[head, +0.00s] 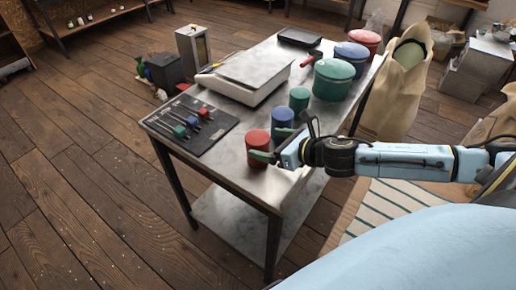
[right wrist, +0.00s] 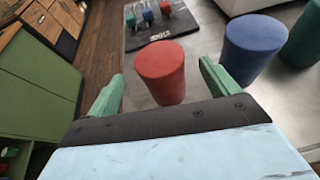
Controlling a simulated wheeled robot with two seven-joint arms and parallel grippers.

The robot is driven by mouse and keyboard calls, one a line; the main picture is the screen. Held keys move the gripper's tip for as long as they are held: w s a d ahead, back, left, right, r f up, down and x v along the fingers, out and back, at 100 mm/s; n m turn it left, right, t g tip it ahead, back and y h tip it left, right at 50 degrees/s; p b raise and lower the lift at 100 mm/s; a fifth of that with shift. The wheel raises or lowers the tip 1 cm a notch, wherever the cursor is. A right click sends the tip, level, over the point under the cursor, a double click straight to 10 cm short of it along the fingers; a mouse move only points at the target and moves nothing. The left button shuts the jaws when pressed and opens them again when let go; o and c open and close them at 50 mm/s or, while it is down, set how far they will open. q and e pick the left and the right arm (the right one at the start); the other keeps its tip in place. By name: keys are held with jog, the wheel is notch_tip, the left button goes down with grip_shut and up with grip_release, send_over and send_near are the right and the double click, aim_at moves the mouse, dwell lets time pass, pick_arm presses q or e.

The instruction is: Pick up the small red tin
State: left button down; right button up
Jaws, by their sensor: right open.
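The small red tin (head: 258,146) stands upright near the front right corner of the metal table. In the right wrist view the red tin (right wrist: 162,72) stands between and a little beyond the fingertips, and the housing hides part of its base. My right gripper (head: 272,157) reaches in from the right with its green fingers at the tin. In the right wrist view the right gripper (right wrist: 158,82) is open, with one finger on each side of the tin and a gap beside each. I cannot tell whether any finger touches it. My left gripper is not in view.
A small blue tin (head: 283,119) and a small green tin (head: 299,98) stand behind the red one. Larger green (head: 333,80), blue (head: 352,56) and red (head: 364,42) tins stand farther back. A scale (head: 247,77) and a dark mat (head: 170,136) with tools lie to the left.

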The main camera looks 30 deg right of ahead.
aim_at(257, 142)
jog(key=shift+f+x, duration=0.15)
jog(key=shift+x, duration=1.2)
jog(key=shift+f+x, duration=0.15)
jog(key=shift+x, duration=1.2)
jog(key=shift+s, duration=0.1)
jog(key=shift+d, duration=0.1)
jog(key=shift+c, duration=0.5)
jog(key=c, duration=1)
jog(key=shift+r, duration=0.1)
